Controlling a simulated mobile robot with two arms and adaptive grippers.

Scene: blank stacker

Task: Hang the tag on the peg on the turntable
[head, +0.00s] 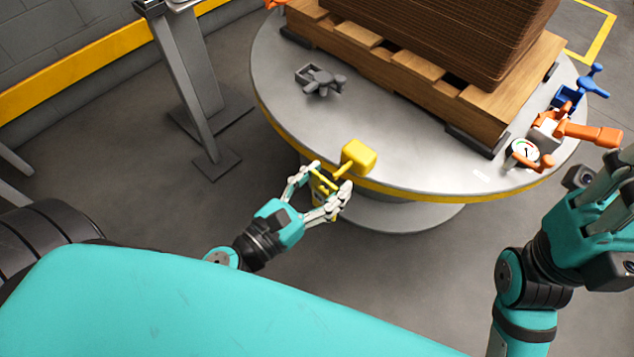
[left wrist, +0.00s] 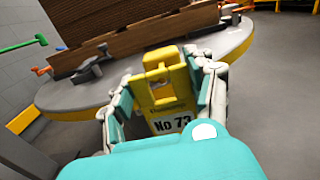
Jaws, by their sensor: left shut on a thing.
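My left gripper (head: 325,192) is shut on a yellow tag (head: 318,198) at the near edge of the turntable (head: 330,135). In the left wrist view the tag (left wrist: 143,96) stands between the fingers, with an opening in its upper part and a label reading "No 73". A yellow block (head: 358,156) sits on the turntable rim, with a short yellow peg (head: 342,171) pointing toward the gripper. The tag's top is close to the peg; I cannot tell whether the peg is in the opening. My right gripper (head: 608,195) is at the right edge, partly cut off.
A wooden pallet (head: 440,78) with a brown stack (head: 450,30) fills the turntable's back. A grey clamp (head: 320,81) lies left; a gauge (head: 523,152), orange clamp (head: 575,131) and blue clamp (head: 580,90) are at right. A grey post (head: 190,75) stands left. Floor in front is clear.

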